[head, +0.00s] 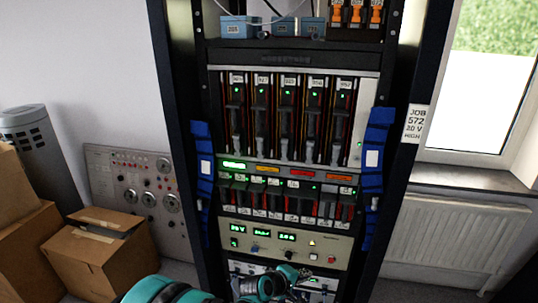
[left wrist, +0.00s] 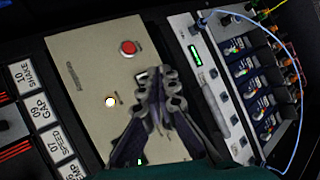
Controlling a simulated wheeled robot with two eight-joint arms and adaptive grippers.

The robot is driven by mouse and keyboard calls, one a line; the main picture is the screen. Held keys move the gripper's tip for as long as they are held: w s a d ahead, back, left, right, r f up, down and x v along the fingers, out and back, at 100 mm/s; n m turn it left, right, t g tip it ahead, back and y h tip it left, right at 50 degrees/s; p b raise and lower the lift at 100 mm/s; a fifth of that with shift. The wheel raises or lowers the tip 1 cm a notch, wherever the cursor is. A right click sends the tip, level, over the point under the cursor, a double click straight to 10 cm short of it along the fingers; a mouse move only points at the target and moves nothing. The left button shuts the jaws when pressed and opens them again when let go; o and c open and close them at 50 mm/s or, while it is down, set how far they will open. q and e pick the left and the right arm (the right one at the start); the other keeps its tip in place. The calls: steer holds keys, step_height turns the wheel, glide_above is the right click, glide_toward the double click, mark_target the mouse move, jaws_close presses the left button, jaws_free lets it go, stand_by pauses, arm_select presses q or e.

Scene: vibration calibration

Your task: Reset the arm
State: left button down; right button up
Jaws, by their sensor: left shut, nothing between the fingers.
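My left arm comes in from the bottom of the head view, with its teal links low in front of the rack. My left gripper (head: 298,277) is small and dark there, in front of the lower part of the rack. In the left wrist view the left gripper (left wrist: 160,85) has its fingers together with nothing between them, over a beige control panel (left wrist: 85,65). The fingers hide part of the panel. I cannot tell whether they touch it. My right gripper is not in view.
The tall black rack holds several upright modules (head: 290,115) and the beige panel (head: 300,243). Blue straps (head: 375,165) hang at its sides. A module with cables (left wrist: 240,85) is right of the fingers. Cardboard boxes (head: 95,250) stand left; a radiator (head: 440,240) is right.

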arm_select(q)
steer(key=s+a+r+m+y, duration=0.2)
steer(key=s+a+r, duration=0.1)
steer(key=a+r, duration=0.55)
steer(key=s+a+r+m+y, duration=0.2)
steer(key=s+a+m+y, duration=0.4)
steer(key=s+a, duration=1.5)
steer(key=a, duration=0.3)
steer(key=shift+a+r+m, duration=0.15)
steer(key=shift+m, duration=0.25)
